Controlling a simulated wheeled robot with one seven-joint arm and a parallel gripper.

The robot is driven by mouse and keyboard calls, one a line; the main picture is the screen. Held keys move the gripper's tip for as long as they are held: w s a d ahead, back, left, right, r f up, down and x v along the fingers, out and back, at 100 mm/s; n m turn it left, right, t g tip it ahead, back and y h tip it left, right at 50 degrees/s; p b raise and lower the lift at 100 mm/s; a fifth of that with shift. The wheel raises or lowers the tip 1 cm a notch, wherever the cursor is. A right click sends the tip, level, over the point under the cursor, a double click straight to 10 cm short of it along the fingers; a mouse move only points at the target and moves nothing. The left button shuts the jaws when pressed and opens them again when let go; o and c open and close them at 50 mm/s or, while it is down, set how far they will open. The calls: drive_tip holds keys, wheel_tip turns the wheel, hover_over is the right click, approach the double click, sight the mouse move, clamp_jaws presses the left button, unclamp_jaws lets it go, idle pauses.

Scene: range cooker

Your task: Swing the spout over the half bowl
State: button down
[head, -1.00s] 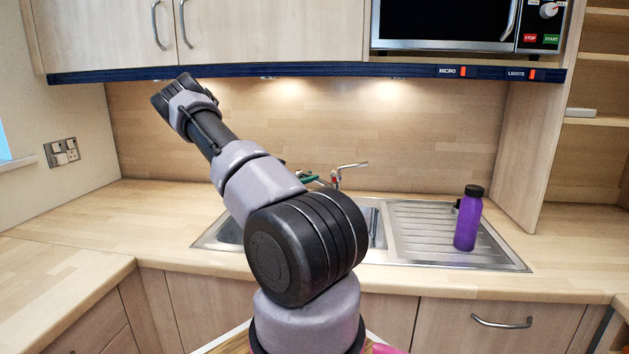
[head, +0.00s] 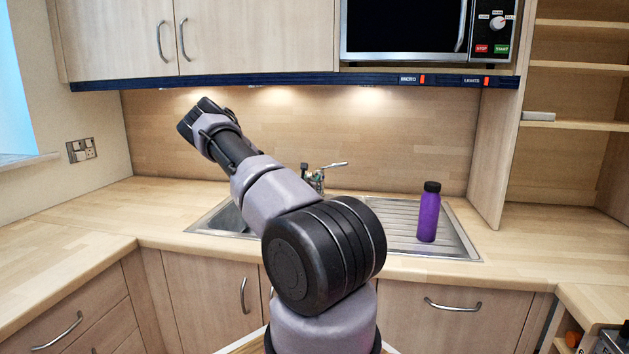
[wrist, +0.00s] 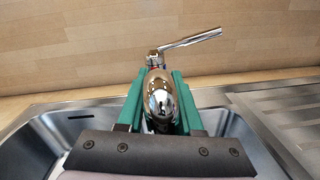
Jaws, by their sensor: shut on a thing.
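The chrome spout (wrist: 162,98) points toward the wrist camera between the green fingers of my gripper (wrist: 160,112). My gripper is shut on it. The tap lever (wrist: 192,40) sticks up to the right behind it; the tap (head: 313,178) also shows in the head view, behind my arm. A steel sink bowl (wrist: 60,130) lies below to the left of the fingers, and more bowl (wrist: 238,130) shows to the right. My gripper hides the middle, so I cannot tell where the half bowl begins. In the head view my arm hides my gripper and most of the bowls.
A purple bottle (head: 428,214) with a black cap stands upright on the ridged drainer (head: 452,240), right of the tap. A microwave (head: 400,30) and wall cupboards (head: 120,40) hang above. The worktop (head: 110,210) left of the sink is clear.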

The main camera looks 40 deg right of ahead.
drive_tip(key=shift+s+d+r, duration=0.15)
drive_tip(key=shift+s+d, duration=0.1)
drive_tip(key=c, duration=0.7)
unclamp_jaws()
drive_tip(key=shift+a, duration=0.15)
drive_tip(key=shift+a, duration=0.3)
drive_tip(key=v, duration=1)
drive_tip(key=shift+s+d, duration=0.1)
drive_tip(key=shift+s, duration=0.1)
